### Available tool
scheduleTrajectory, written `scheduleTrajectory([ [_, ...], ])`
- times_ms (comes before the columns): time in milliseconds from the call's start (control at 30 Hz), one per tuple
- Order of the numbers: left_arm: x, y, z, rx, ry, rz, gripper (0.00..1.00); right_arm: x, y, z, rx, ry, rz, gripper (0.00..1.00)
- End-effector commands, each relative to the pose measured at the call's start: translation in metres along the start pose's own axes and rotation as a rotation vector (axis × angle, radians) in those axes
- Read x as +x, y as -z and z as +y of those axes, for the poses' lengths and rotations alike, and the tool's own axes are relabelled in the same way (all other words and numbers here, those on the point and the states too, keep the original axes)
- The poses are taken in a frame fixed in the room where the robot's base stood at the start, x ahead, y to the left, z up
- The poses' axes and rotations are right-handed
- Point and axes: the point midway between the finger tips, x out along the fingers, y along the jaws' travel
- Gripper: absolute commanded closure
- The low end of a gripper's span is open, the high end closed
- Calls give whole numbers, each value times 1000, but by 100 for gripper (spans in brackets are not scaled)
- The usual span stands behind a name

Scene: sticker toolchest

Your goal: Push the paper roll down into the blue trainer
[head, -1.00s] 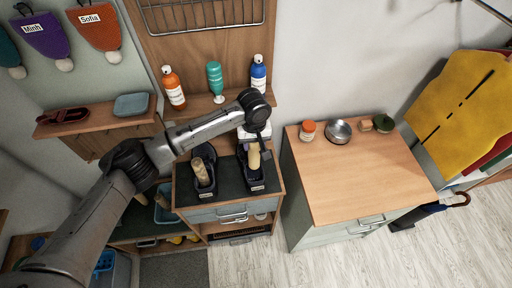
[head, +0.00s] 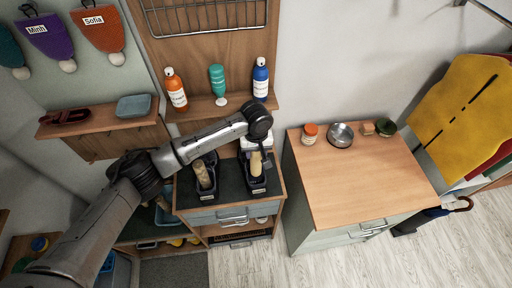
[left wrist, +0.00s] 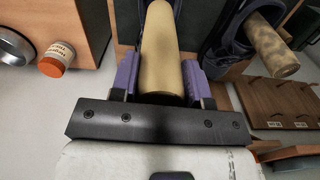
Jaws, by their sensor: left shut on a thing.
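My left gripper (head: 262,164) is shut on a pale tan paper roll (head: 256,161), which shows large between the purple finger pads in the left wrist view (left wrist: 163,55). The roll stands in or just over the opening of the right-hand dark trainer (head: 257,187) on the bench; its lower end is hidden. A second dark shoe (head: 207,192) stands to the left with a speckled roll (head: 203,174) in it, also seen in the left wrist view (left wrist: 272,48). My right gripper is not in view.
The shoes stand on a dark mat (head: 230,182) on a small drawer bench. Several bottles stand on the shelf behind.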

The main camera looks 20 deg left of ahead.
Motion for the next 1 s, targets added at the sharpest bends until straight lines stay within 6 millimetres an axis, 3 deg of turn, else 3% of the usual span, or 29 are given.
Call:
scheduleTrajectory([
  [1000,65,0,0,0,-1,-1,91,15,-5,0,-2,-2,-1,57],
])
